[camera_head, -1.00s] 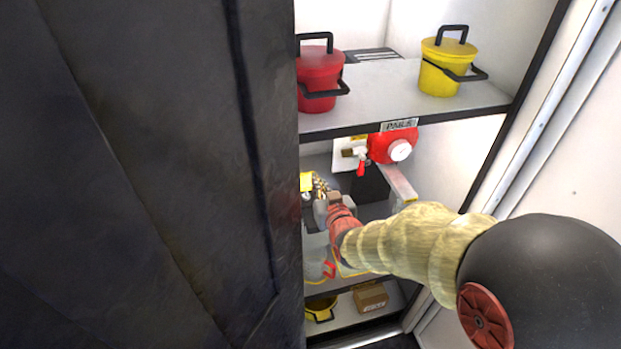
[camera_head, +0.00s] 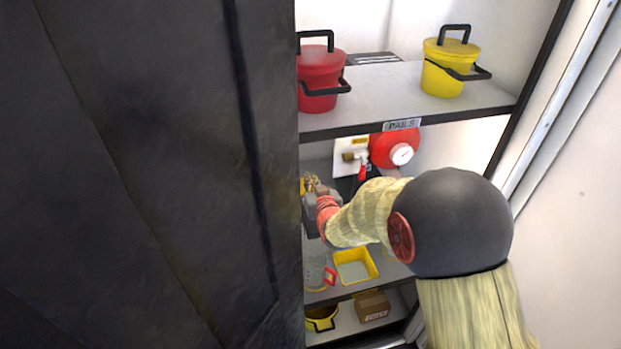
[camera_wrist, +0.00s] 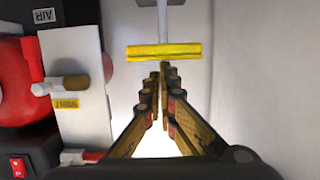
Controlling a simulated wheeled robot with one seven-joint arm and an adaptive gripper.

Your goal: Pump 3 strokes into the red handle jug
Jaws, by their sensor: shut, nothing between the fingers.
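The red handle jug (camera_head: 316,271) is a clear jug with a red handle, standing on the middle shelf below my gripper, partly cut off by the dark panel at left. In the wrist view a yellow crossbar (camera_wrist: 163,52) on a pale rod lies just ahead of my fingertips, and they look close to it. I cannot tell whether they touch. My gripper (camera_head: 311,185) is shut and empty; its fingers (camera_wrist: 160,85) meet just below the bar in the wrist view. The pump body is hidden behind my arm and the panel.
A dark panel (camera_head: 150,180) fills the left. A red tank (camera_head: 388,150) and a valve plate (camera_head: 350,155) are at the back. A yellow tray (camera_head: 354,266) sits right of the jug. Red (camera_head: 320,80) and yellow (camera_head: 450,68) pails stand above; a box (camera_head: 371,306) lies below.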

